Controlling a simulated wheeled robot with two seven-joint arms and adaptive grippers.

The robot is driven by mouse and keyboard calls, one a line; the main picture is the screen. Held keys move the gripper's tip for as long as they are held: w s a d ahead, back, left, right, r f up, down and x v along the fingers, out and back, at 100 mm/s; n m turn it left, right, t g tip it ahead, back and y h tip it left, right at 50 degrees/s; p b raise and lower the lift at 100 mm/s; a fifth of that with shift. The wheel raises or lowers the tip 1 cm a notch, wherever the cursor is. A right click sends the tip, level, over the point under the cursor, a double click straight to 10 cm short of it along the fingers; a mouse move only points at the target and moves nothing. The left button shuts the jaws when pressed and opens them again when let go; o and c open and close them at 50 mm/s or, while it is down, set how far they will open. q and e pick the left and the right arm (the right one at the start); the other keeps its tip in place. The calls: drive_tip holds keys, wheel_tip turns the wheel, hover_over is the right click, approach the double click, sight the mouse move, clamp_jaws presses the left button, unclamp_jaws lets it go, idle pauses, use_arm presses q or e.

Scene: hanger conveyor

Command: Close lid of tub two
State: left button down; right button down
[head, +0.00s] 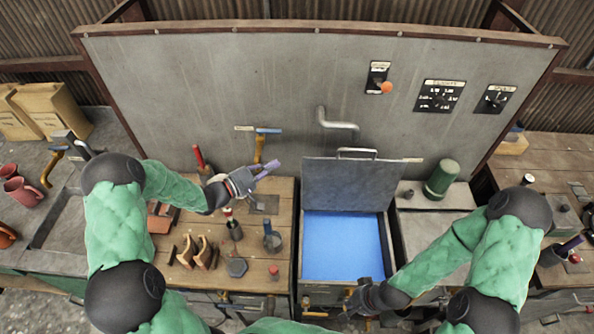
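A tub (298,262) with a blue inside (342,250) stands at the centre of the bench. Its grey lid (350,184) stands raised behind the opening, with a metal handle (357,151) along its top edge. I cannot read a number on the tub. My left gripper (266,171) is above the wooden worktop, left of the lid and apart from it. Its purple-grey fingers look slightly parted, with nothing seen between them. My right gripper (352,303) is low at the tub's front right corner. Its fingers are small and dark here, and whether it touches the tub is unclear.
Left of the tub, a wooden worktop (258,254) carries several hand tools and small pots. A grey back panel (230,90) with a pipe (338,124) and switches rises behind.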

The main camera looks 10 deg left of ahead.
use_arm(q)
drive_tip(key=b, duration=0.8)
approach(310, 173)
drive_tip(key=a, duration=0.5)
drive_tip(key=x, duration=1)
drive_tip(key=shift+w+d, duration=0.15)
drive_tip(key=shift+w, duration=0.15)
drive_tip(key=shift+m+t+h, duration=0.5)
drive_tip(key=shift+m, duration=0.4)
drive_tip(key=s+b, duration=0.3)
drive_tip(key=s+d+b, duration=0.1)
drive_tip(key=s, duration=0.1)
drive_tip(key=shift+f+b, duration=0.35)
drive_tip(key=shift+s+d+r+m+b, duration=0.15)
drive_tip(key=shift+s+m+b, duration=0.3)
drive_tip(key=shift+s, duration=0.25)
drive_tip(key=shift+r, duration=0.1)
wheel_tip(310, 173, up, 10)
